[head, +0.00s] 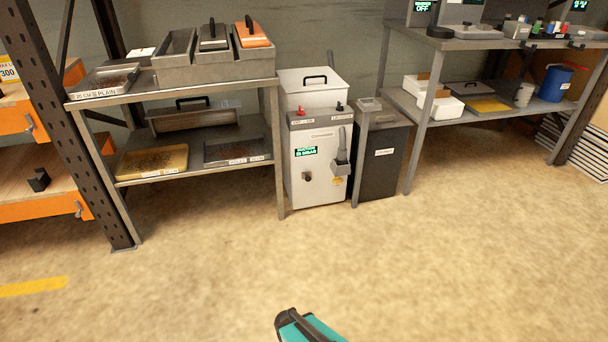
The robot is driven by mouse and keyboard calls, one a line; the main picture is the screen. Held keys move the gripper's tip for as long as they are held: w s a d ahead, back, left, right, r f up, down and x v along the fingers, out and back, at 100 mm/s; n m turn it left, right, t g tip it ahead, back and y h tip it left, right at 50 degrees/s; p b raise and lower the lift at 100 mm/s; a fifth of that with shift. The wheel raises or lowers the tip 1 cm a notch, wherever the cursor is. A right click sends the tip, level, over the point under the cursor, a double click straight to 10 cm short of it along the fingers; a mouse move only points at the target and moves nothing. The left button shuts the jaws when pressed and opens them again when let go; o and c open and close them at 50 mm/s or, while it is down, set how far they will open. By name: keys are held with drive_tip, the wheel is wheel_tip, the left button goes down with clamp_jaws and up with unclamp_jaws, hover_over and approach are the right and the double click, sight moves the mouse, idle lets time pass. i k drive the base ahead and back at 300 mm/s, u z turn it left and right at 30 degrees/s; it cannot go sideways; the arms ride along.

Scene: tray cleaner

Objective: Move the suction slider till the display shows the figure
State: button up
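The white machine (321,181) stands on the floor between two shelving units. Its front bears a small dark display (306,151) with green lettering, too small to read surely. A small dark knob (307,176) sits below the display. On the machine's top ledge are a red control (301,111) and a black control (339,107). I cannot tell which of these is the suction slider. A teal and dark part of my arm shows at the bottom edge, well short of the machine. My gripper's fingers are not in view.
A grey nozzle (342,160) hangs at the machine's right front. A dark bin (384,155) stands right of it. The left shelf (180,88) holds trays and boxes; the right bench (470,43) holds devices. The floor (300,255) before the machine is clear.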

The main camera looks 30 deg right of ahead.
sight(306, 176)
drive_tip(key=u, duration=0.3)
drive_tip(key=i, duration=0.95)
drive_tip(key=u, duration=0.5)
